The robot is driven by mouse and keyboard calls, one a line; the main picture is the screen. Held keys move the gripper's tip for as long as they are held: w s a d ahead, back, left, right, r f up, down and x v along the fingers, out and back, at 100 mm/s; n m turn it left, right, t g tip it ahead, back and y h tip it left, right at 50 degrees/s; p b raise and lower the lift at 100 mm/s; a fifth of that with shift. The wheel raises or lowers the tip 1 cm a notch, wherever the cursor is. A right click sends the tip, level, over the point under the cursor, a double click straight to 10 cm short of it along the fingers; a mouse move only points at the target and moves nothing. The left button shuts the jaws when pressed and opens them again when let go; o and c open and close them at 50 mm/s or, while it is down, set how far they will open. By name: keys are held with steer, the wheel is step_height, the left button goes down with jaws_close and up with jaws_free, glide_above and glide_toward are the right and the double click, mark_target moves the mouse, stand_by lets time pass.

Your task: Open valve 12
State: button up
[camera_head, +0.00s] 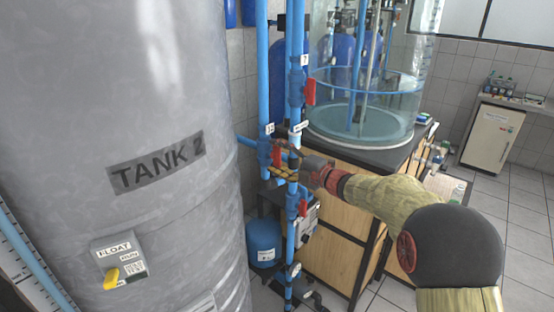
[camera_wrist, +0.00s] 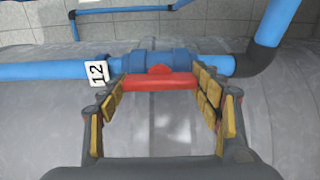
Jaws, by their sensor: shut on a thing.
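Valve 12 shows in the wrist view as a blue valve body (camera_wrist: 150,62) on a blue pipe, with a red handle (camera_wrist: 160,82) lying along the pipe. A white tag marked 12 (camera_wrist: 97,72) sits on the pipe left of it. My gripper (camera_wrist: 162,92) has its yellow-padded fingers at the two ends of the red handle, shut on it. In the head view, my gripper (camera_head: 284,172) reaches the blue pipes beside the tank. The red handle (camera_head: 277,155) shows there, partly hidden by the fingers.
The grey TANK 2 (camera_head: 120,90) stands close on the left. Another red valve handle (camera_head: 310,92) sits above on the front pipe, and one (camera_head: 303,207) sits below. A clear cylindrical tank (camera_head: 385,100) stands on a wooden cabinet behind. Open floor lies at right.

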steer(key=shift+f, duration=0.1)
steer(key=o, duration=1.2)
steer(key=v, duration=1.2)
